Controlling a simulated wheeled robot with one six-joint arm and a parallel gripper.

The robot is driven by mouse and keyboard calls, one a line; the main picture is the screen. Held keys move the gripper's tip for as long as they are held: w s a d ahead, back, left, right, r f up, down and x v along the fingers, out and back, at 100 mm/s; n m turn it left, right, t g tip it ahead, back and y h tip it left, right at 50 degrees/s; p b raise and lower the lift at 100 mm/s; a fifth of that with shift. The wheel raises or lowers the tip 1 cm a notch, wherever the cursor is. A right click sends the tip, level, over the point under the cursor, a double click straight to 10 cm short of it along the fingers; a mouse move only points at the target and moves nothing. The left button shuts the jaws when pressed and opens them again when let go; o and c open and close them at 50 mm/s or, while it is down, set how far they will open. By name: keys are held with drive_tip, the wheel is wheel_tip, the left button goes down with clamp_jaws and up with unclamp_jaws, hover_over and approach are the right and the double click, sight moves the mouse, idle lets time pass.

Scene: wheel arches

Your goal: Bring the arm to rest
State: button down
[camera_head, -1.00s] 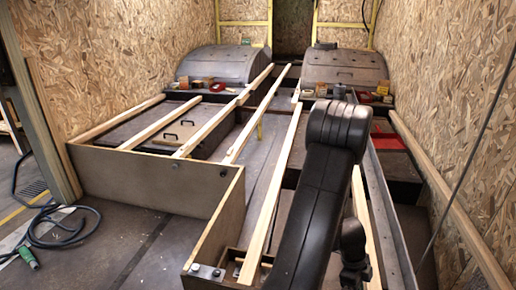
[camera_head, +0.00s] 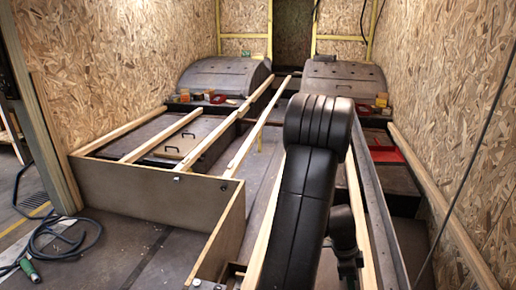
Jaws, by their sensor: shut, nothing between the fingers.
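My black arm (camera_head: 305,200) rises from the bottom of the head view, with its elbow bent over at the top. The far part of the arm hangs down behind and to the right of it. My gripper (camera_head: 350,266) is the small dark end low on the right, beside a long wooden batten. It is shut and holds nothing. Its fingertips are small and hard to make out.
Two dark wheel arches (camera_head: 225,76) (camera_head: 342,79) stand at the back. Wooden battens (camera_head: 203,140) cross a low frame with a brown front panel (camera_head: 150,192). Chipboard walls close both sides. A cable (camera_head: 62,237) lies on open floor at the left.

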drive_tip(key=n, duration=0.4)
drive_tip(key=w+a+r+n, duration=0.1)
drive_tip(key=n, duration=0.4)
drive_tip(key=w+a+n+p, duration=0.1)
drive_tip(key=n, duration=0.4)
drive_tip(key=shift+a+r, duration=0.1)
drive_tip(key=shift+r, duration=0.1)
idle(0.5)
